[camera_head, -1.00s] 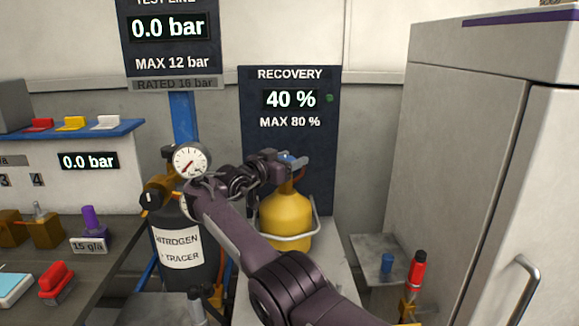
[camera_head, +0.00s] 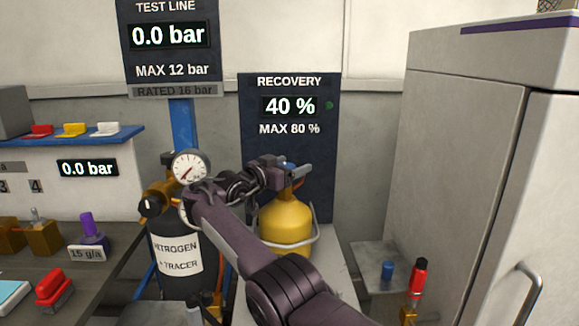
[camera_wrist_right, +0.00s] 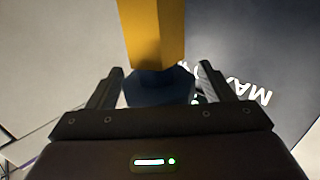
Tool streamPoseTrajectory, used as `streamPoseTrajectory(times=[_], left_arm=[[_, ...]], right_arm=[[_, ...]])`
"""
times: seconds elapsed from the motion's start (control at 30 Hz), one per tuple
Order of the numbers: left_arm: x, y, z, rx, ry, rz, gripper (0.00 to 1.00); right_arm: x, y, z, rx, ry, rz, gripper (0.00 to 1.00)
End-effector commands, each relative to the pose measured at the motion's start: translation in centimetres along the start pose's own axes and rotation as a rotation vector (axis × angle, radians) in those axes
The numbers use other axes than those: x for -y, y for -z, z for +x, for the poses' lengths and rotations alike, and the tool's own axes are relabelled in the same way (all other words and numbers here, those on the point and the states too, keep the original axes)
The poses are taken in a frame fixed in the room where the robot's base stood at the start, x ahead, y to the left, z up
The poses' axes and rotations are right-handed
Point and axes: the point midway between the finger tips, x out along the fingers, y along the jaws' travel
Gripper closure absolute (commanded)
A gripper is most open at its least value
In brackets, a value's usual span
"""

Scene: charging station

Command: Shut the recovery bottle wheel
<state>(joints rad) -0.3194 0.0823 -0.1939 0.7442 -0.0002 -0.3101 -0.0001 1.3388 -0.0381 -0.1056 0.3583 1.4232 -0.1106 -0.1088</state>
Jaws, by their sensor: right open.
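The yellow recovery bottle (camera_head: 286,222) stands upright below the RECOVERY board, with a grey guard rail around its body. Its blue wheel (camera_head: 298,168) shows at the bottle's top, partly hidden by my right gripper (camera_head: 281,174). In the right wrist view the dark blue wheel (camera_wrist_right: 158,88) lies between the two fingers of my open right gripper (camera_wrist_right: 160,80). I cannot tell whether the fingers touch it. An orange-yellow part (camera_wrist_right: 152,35) extends beyond the wheel there. My left gripper is not in view.
The RECOVERY board (camera_head: 289,150) reads 40 %, MAX 80 %. The black nitrogen cylinder (camera_head: 177,258) with a gauge (camera_head: 189,168) stands close left of my right arm. A grey cabinet (camera_head: 455,170) stands at right. A small shelf (camera_head: 368,262) holds a blue piece.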

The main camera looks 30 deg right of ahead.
Motion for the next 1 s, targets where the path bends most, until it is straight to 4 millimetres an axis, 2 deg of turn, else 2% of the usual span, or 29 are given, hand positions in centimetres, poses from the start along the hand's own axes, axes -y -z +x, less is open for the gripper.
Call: streamPoseTrajectory(times=[0.17,0.5,0.63,0.8,1.0], left_arm=[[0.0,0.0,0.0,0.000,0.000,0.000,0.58],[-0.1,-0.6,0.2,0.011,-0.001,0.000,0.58],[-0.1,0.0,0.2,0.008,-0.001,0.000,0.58],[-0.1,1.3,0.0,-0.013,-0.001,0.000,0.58],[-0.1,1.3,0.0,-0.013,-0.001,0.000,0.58]], right_arm=[[0.2,-0.1,-1.0,0.001,0.005,0.002,0.25],[0.1,-0.2,-5.7,0.004,0.002,0.003,0.25],[0.1,-0.1,-7.2,0.002,0.002,0.002,0.25],[0.0,-0.1,-7.8,0.000,-0.001,-0.001,0.25],[0.0,0.0,-7.8,0.000,-0.001,-0.001,0.25]])
